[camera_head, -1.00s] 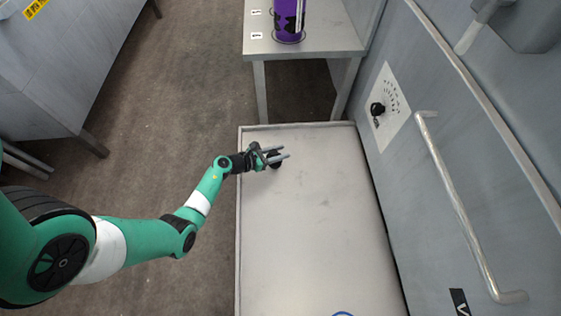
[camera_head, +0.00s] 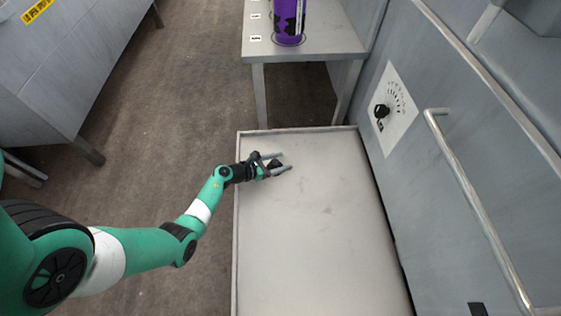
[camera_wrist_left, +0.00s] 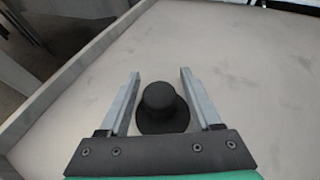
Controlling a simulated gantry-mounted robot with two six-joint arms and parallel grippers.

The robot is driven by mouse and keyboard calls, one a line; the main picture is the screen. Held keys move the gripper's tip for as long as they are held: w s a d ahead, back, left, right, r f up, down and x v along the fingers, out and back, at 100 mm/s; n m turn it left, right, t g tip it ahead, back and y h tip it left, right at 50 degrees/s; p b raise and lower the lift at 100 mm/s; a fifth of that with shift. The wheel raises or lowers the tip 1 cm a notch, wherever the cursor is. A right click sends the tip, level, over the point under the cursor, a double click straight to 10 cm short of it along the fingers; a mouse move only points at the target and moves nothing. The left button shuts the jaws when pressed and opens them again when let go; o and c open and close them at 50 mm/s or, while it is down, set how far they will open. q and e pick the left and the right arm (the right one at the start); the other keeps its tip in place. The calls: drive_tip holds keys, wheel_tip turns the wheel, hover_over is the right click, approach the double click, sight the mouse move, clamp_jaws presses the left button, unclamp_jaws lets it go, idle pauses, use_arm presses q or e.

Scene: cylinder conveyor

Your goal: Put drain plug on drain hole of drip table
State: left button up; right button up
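The black drain plug (camera_wrist_left: 161,106), with a round knob on a wider base, sits on the drip table (camera_head: 310,240) near its far left corner. It also shows in the head view (camera_head: 275,163). My left gripper (camera_wrist_left: 160,75) is open. Its two grey fingers stand on either side of the plug, with a visible gap on both sides. In the head view my left gripper (camera_head: 287,162) reaches in from the left over the table's left edge. No drain hole shows in these frames. My right gripper is not in view.
A raised rim (camera_head: 236,225) runs around the drip table. A metal side table (camera_head: 325,43) with a purple cylinder (camera_head: 289,22) stands beyond it. A grey machine with a long handle (camera_head: 475,205) and a black knob (camera_head: 382,111) borders the right. The table's middle is clear.

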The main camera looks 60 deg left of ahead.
use_arm(q)
drive_tip(key=shift+r, duration=0.25)
drive_tip(key=p+v, duration=0.6)
drive_tip(key=v, duration=0.5)
drive_tip(key=shift+s+r, duration=0.1)
drive_tip(key=shift+s, duration=0.4)
